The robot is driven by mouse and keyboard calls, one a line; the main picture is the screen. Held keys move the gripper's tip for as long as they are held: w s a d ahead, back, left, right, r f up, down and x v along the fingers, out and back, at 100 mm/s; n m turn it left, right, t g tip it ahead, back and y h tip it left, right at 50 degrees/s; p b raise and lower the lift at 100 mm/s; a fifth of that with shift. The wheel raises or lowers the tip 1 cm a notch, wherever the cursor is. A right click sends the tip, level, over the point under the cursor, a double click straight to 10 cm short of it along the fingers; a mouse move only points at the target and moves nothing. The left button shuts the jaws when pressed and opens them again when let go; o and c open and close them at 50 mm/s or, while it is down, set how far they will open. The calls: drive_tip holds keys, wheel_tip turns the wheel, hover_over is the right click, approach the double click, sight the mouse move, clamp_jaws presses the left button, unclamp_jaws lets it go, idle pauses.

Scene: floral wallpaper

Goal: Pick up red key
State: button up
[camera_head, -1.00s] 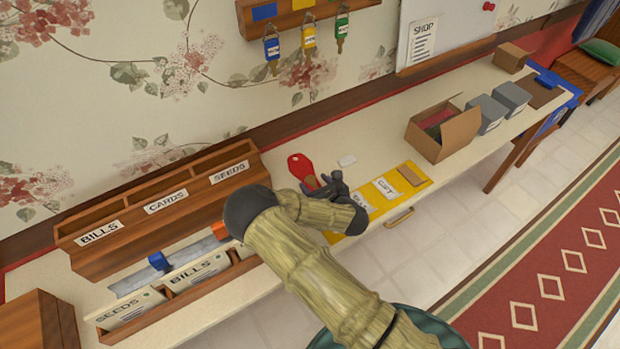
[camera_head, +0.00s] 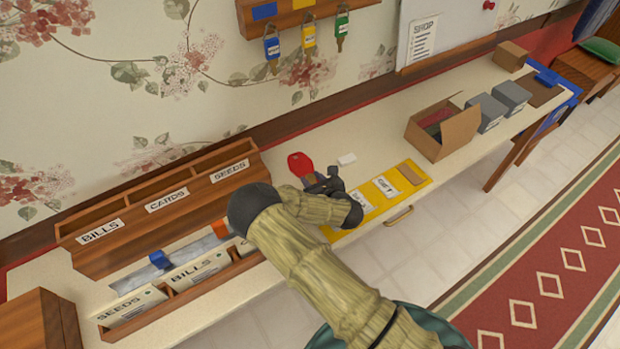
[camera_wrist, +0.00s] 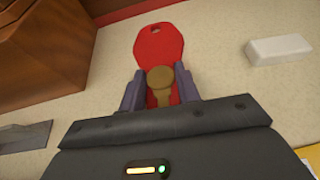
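The red key (camera_head: 301,163) lies on the cream table, right of the wooden organizer. In the wrist view its red tag (camera_wrist: 158,42) points away from me, and its brass key part (camera_wrist: 161,80) lies toward my gripper. My gripper (camera_head: 325,180) is over the near end of the key. In the wrist view the two fingers (camera_wrist: 160,88) stand open, one on each side of the key's narrower part. I cannot tell whether they touch it. The gripper body hides the key's near end.
A white block (camera_wrist: 278,48) lies just right of the key. The wooden organizer (camera_head: 140,215) stands left, and a yellow mat (camera_head: 410,180) lies right. An open cardboard box (camera_head: 443,130) is farther right. Blue, yellow and green keys hang on the wall rack (camera_head: 290,18).

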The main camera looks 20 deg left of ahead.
sight(313, 181)
wheel_tip(313, 181, up, 10)
drive_tip(key=b, duration=0.1)
idle(0.6)
